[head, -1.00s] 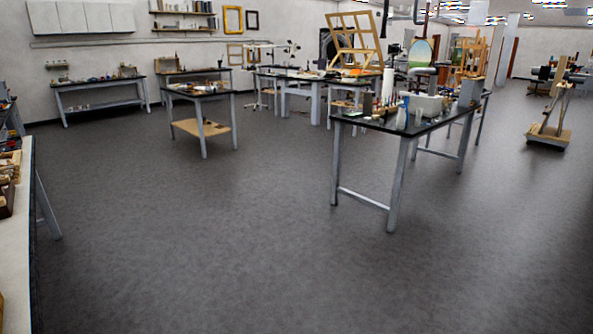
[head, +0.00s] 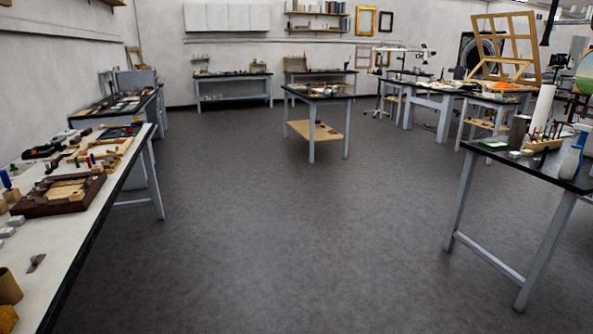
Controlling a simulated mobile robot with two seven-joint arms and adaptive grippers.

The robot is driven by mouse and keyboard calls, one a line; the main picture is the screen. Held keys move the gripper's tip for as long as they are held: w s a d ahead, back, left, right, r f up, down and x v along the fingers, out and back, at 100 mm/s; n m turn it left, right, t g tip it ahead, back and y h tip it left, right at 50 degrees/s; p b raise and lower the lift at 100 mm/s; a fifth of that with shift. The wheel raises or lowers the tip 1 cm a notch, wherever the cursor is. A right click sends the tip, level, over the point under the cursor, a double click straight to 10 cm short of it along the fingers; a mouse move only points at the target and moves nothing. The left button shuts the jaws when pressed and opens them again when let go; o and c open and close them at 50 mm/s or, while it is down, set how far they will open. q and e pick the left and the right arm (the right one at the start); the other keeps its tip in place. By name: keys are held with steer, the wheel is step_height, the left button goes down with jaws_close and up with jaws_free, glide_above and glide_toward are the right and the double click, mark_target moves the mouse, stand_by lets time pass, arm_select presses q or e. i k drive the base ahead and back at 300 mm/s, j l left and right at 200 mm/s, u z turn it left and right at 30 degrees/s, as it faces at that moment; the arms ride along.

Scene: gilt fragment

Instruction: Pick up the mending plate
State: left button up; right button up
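A small flat grey metal piece (head: 36,263) lies on the white-topped table at the left, near its front edge. It looks like a mending plate, but it is too small to be sure. It lies apart from the brown wooden tray and the brown cylinder near it. Neither of my grippers is in view.
The white-topped table (head: 70,240) at left holds a brown tray (head: 40,208), a brown cylinder (head: 8,288) and small blocks. A black-topped table (head: 490,158) stands at right, another (head: 318,95) further back. The grey floor (head: 290,240) between them is clear.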

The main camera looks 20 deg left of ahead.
mark_target(35, 261)
steer(key=i+u, duration=0.3)
steer(key=u, duration=0.15)
steer(key=i+u, duration=0.4)
steer(key=i+l+u, duration=0.1)
steer(key=u, duration=0.35)
steer(key=i+l, duration=0.05)
steer(key=i, duration=0.05)
